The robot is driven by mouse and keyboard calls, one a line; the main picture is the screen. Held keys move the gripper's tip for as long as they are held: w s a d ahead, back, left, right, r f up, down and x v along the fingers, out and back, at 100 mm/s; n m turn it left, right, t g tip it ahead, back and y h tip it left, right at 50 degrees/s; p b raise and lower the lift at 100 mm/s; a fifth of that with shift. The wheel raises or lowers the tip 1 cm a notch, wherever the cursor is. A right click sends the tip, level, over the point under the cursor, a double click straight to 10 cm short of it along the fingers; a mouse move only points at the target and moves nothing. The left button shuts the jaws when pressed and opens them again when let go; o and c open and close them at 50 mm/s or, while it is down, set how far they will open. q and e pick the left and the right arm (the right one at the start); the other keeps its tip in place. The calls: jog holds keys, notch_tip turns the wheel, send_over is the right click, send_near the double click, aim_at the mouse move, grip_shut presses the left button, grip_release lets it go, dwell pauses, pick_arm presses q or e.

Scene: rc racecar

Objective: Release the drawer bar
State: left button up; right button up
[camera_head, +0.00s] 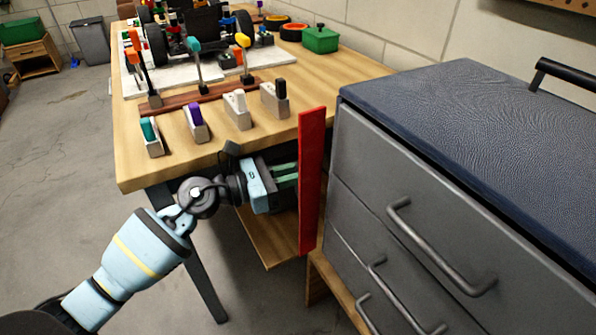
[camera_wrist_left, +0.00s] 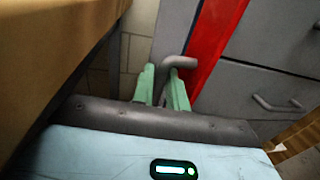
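The long red drawer bar (camera_head: 311,180) stands upright by the left front corner of the grey drawer cabinet. It also shows in the left wrist view (camera_wrist_left: 215,38), with a bent grey handle (camera_wrist_left: 182,62) in front of it. My left gripper (camera_head: 286,174) is left of the bar, with its green fingers pointing at it. In the left wrist view the fingers (camera_wrist_left: 162,84) stand a little apart, with part of the handle between them. Whether they press on it I cannot tell. My right gripper is not in view.
The grey cabinet (camera_head: 420,215) with drawer handles fills the right side. The wooden workbench (camera_head: 340,85) is behind and left of my gripper, with several coloured-handled tools in blocks, a green box (camera_head: 320,40) and a car chassis (camera_head: 200,35). Grey floor is free at left.

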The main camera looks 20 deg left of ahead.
pick_arm(q)
jog(key=v, duration=0.7)
jog(key=shift+s+a, duration=0.2)
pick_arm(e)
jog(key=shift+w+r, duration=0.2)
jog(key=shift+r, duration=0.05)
pick_arm(q)
jog(key=shift+o, duration=0.5)
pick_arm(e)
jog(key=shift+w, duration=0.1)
